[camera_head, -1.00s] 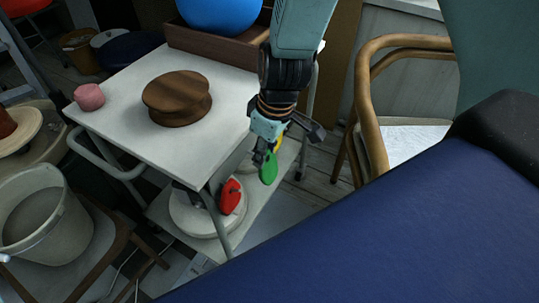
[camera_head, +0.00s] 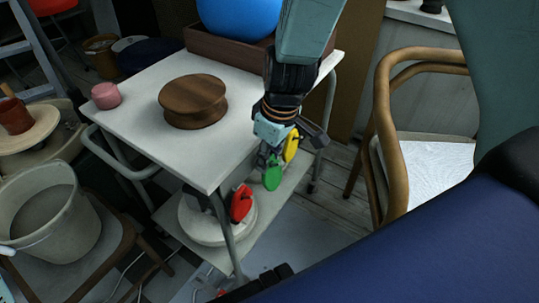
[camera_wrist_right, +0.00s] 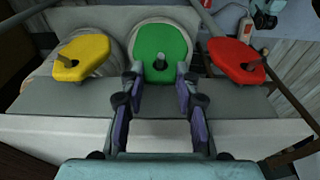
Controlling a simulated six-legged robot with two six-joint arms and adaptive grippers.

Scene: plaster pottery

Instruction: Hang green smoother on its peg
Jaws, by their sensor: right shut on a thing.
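My right gripper (camera_head: 268,160) is shut on the green smoother (camera_head: 272,178) at the right edge of the white trolley top. In the right wrist view the green smoother (camera_wrist_right: 160,50) stands upright between the fingertips (camera_wrist_right: 160,92), facing the trolley's side. A dark round stub shows at its middle; I cannot tell whether it is the peg through the hole. The yellow smoother (camera_wrist_right: 82,58) hangs on a peg to its left, and the red smoother (camera_wrist_right: 236,62) on one to its right. The head view also shows the yellow (camera_head: 291,147) and red (camera_head: 241,203) smoothers. My left gripper is not in view.
The trolley top (camera_head: 135,128) carries a brown wooden wheel-shaped block (camera_head: 193,102), a pink cylinder (camera_head: 106,96) and a wooden tray (camera_head: 225,48) with a blue ball. A wooden armchair (camera_head: 390,130) stands on the right. A grey bucket (camera_head: 45,215) is at left.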

